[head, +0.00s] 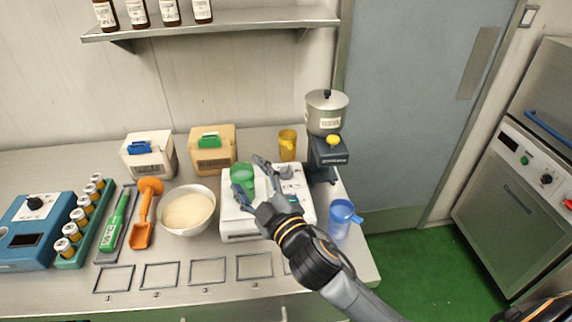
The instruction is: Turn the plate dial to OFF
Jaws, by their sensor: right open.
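A white boxy unit (243,233) stands on the steel counter, right of the bowl. A grey knob (286,172) sits at its back right, beside small dark markings too small to read. A green cup (242,176) stands on the unit's top at the left. My right gripper (251,178) is open over the unit, its fingers spread near the green cup and left of the knob. I cannot tell whether it touches the cup. The gripper and wrist hide part of the unit's top. My left gripper is not in view.
A blue device with a black dial (35,202) stands far left. A bowl (188,211) of pale powder sits left of the unit. An amber cup (287,145), a metal pot (326,112) on a dark stand, and a blue jug (342,219) crowd the right.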

